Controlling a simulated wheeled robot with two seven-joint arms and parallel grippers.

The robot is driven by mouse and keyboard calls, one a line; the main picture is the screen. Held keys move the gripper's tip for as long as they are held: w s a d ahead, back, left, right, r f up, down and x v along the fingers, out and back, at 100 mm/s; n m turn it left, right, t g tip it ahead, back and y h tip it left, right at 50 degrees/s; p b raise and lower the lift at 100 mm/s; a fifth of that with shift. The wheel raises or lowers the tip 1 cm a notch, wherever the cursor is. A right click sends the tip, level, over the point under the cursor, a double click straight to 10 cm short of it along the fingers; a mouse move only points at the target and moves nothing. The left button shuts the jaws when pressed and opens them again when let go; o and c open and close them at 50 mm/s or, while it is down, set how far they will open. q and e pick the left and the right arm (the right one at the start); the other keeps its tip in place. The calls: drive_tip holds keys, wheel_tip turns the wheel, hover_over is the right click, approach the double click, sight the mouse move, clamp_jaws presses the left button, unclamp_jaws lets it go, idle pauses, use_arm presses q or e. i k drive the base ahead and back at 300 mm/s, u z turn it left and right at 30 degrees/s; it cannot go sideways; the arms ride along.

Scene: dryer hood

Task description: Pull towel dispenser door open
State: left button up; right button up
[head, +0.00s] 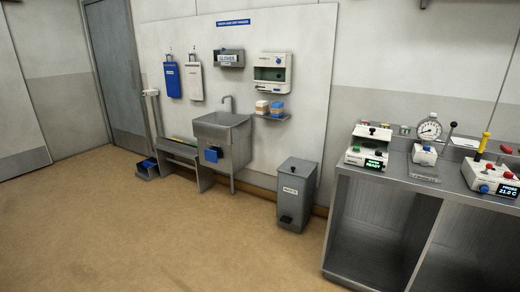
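A white wall box (271,73) with a dark front window hangs on the pale wall panel, right of centre in the head view. It looks like the towel dispenser, but its small label is too small to read. I cannot tell for sure whether its door is open or shut. Neither of my grippers shows in the head view, and nothing touches the box.
Left of it hang a glove box (229,58) and blue (172,79) and white (194,81) holders. Below are a small shelf (272,117), a steel sink (222,127) and a grey bin (297,196). A steel counter (385,178) with instruments stands right.

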sight(260, 60)
drive_tip(key=i, duration=3.85)
drive_tip(key=z, duration=1.7)
